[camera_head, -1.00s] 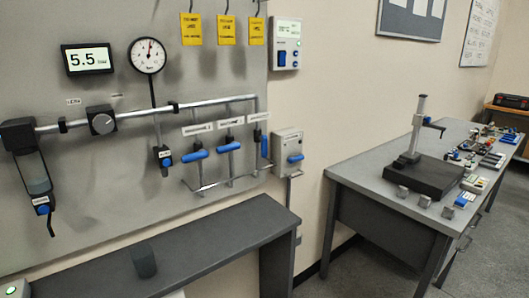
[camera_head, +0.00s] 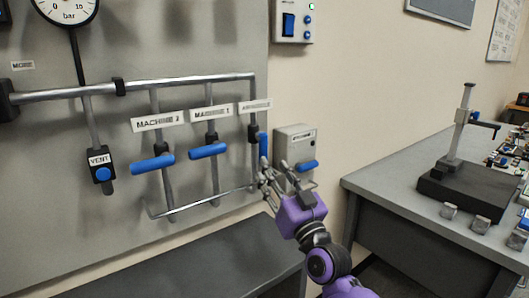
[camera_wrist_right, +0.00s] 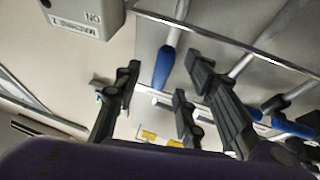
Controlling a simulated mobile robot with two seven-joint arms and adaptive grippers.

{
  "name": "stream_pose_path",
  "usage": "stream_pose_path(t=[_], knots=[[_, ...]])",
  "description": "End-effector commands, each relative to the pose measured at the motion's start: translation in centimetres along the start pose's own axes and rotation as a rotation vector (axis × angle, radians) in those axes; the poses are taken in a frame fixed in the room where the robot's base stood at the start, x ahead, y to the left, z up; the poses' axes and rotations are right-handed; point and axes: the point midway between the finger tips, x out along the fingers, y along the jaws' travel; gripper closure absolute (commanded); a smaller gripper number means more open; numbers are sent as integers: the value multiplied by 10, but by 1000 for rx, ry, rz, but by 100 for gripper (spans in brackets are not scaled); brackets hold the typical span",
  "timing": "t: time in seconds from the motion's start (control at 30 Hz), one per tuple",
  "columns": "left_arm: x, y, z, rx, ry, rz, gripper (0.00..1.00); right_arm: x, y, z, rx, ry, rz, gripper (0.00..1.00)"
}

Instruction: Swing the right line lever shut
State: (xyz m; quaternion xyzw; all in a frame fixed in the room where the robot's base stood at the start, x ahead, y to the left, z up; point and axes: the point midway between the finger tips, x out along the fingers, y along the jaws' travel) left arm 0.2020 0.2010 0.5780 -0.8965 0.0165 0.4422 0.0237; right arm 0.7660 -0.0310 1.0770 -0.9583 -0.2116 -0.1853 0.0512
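The right line lever (camera_head: 263,146) is a blue handle on the rightmost drop pipe of the wall panel. It stands upright, in line with its pipe. My right gripper (camera_head: 276,172) is open and empty, just below and to the right of it. In the right wrist view the blue lever (camera_wrist_right: 164,67) shows ahead, between the spread fingers (camera_wrist_right: 158,95); I cannot tell whether they touch it. The other two line levers, the left one (camera_head: 153,164) and the middle one (camera_head: 208,151), lie across their pipes. My left gripper is not in view.
A grey box with a blue handle (camera_head: 307,166) is on the wall close behind my right gripper. A lower pipe (camera_head: 212,199) runs beneath the levers. A dark bench (camera_head: 190,272) stands below. A table (camera_head: 400,205) with a measuring stand (camera_head: 465,160) is at right.

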Motion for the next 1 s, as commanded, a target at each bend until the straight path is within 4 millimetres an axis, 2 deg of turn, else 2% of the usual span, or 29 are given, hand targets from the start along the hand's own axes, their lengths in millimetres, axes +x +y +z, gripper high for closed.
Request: stream_pose_path(t=[0.1, 0.33, 0.5, 0.67, 0.9, 1.0], knots=[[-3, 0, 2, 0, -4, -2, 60, 10, -1, -2, -17, 5, -1, 62], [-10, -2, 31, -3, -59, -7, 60, 47, -1, -2, -17, 3, -1, 62], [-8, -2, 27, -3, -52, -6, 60, 68, -1, -2, -17, 3, -1, 62], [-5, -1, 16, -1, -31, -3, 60, 77, -1, -1, -18, 1, 0, 62], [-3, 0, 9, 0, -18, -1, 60, 77, -1, -1, -18, 1, 0, 62], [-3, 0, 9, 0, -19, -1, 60, 77, -1, -1, -18, 1, 0, 75]])
